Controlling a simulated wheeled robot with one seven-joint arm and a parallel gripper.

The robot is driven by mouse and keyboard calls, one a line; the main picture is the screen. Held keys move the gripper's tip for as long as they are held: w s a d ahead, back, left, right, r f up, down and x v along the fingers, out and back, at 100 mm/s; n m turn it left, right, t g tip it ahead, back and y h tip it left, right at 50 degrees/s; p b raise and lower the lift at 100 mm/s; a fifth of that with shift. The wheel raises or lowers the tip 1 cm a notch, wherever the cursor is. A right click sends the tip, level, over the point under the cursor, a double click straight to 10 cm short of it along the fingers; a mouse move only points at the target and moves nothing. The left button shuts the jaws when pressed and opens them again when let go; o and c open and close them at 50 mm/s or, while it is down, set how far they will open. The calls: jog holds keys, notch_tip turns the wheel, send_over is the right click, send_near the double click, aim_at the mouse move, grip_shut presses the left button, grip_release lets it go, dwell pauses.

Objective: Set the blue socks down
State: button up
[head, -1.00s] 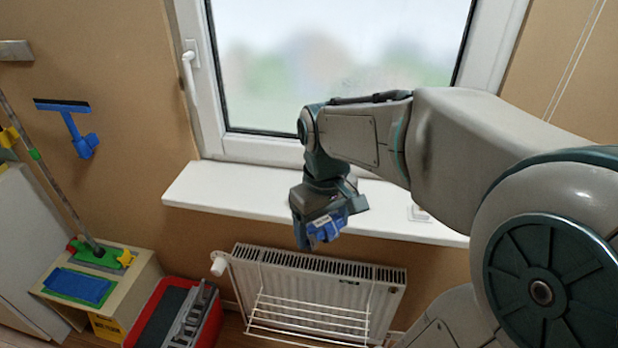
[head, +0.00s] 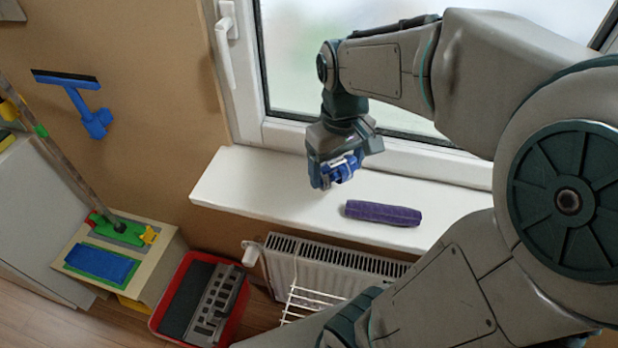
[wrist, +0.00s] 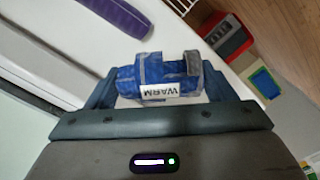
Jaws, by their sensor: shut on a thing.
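My gripper (head: 337,178) is shut on the blue socks (head: 345,169) and holds them over the white windowsill (head: 262,197). In the wrist view the blue socks (wrist: 168,76) sit between the fingers (wrist: 160,95) and carry a white band reading "WARM". The white sill (wrist: 66,23) lies behind them in that view. I cannot tell whether the socks touch the sill.
A purple roll (head: 383,213) lies on the sill right of my gripper; it also shows in the wrist view (wrist: 118,14). A radiator (head: 325,270) with a white rack is below. A red bin (head: 160,318) and a cabinet (head: 135,282) stand lower left.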

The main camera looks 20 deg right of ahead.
jog(key=p, duration=0.2)
send_over(290, 195)
notch_tip(290, 195, down, 6)
jog(key=shift+f, duration=2.15)
jog(key=shift+w+f, duration=0.1)
jog(key=shift+f, duration=0.05)
jog(key=o, duration=1)
notch_tip(290, 195, up, 11)
jog(key=s+r+t, duration=0.1)
jog(key=s, duration=0.3)
jog(key=s+r+m+t, duration=0.1)
jog(key=s, duration=0.4)
jog(key=s+r+t, duration=0.1)
jog(key=s+t, duration=0.1)
jog(key=s, duration=0.3)
jog(key=shift+d+r+m, duration=0.15)
jog(key=shift+d+m, duration=0.1)
jog(key=shift+m, duration=0.15)
